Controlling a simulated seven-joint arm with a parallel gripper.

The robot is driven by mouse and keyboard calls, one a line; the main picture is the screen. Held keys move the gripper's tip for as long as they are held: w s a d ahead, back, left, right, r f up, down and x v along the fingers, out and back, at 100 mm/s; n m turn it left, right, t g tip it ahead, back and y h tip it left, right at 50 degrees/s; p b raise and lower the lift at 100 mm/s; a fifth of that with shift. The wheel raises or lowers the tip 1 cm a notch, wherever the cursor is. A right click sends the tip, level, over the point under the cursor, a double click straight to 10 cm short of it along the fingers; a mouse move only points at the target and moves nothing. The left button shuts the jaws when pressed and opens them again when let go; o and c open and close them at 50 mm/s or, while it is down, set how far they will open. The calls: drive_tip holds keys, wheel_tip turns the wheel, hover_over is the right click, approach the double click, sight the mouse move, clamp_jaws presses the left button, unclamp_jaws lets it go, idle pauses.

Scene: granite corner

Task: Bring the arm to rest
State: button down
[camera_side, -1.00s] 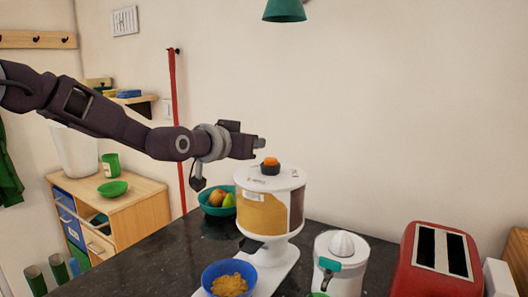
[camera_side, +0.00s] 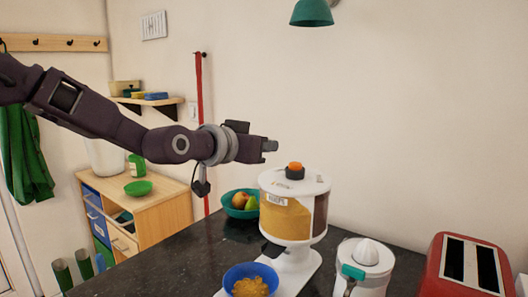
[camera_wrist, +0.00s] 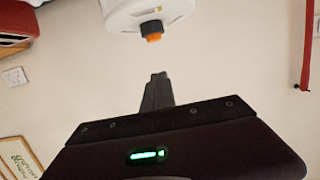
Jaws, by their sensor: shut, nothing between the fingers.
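My gripper (camera_side: 271,146) is shut and empty, pointing right, level in the air. In the side view it is above and a little left of the orange knob (camera_side: 295,167) on the cereal dispenser (camera_side: 287,213), with a visible gap between them. In the wrist view my shut fingers (camera_wrist: 158,78) point at the dispenser's white lid (camera_wrist: 125,12), and the orange knob (camera_wrist: 152,32) is beyond the tips. My arm is stretched across from the left edge of the side view, well above the counter.
On the dark counter (camera_side: 190,252) are a blue bowl of cereal (camera_side: 238,274), a teal fruit bowl (camera_side: 232,212), a white juicer (camera_side: 368,256) and a red toaster (camera_side: 432,270). A wooden cabinet (camera_side: 172,208) stands behind left. A green lamp (camera_side: 311,13) hangs above. The air right of my gripper is clear.

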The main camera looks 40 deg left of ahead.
drive_tip(key=s+a+f+g, duration=0.1)
drive_tip(key=s+f+g, duration=0.2)
drive_tip(key=s, duration=0.9)
drive_tip(key=s+a+f+g, duration=0.1)
drive_tip(key=s+f+g, duration=0.2)
drive_tip(key=s, duration=0.9)
drive_tip(key=s+a+f+g, duration=0.2)
drive_tip(key=s+f, duration=0.4)
drive_tip(key=s, duration=0.7)
drive_tip(key=shift+f+g, duration=0.2)
drive_tip(key=shift+g, duration=0.7)
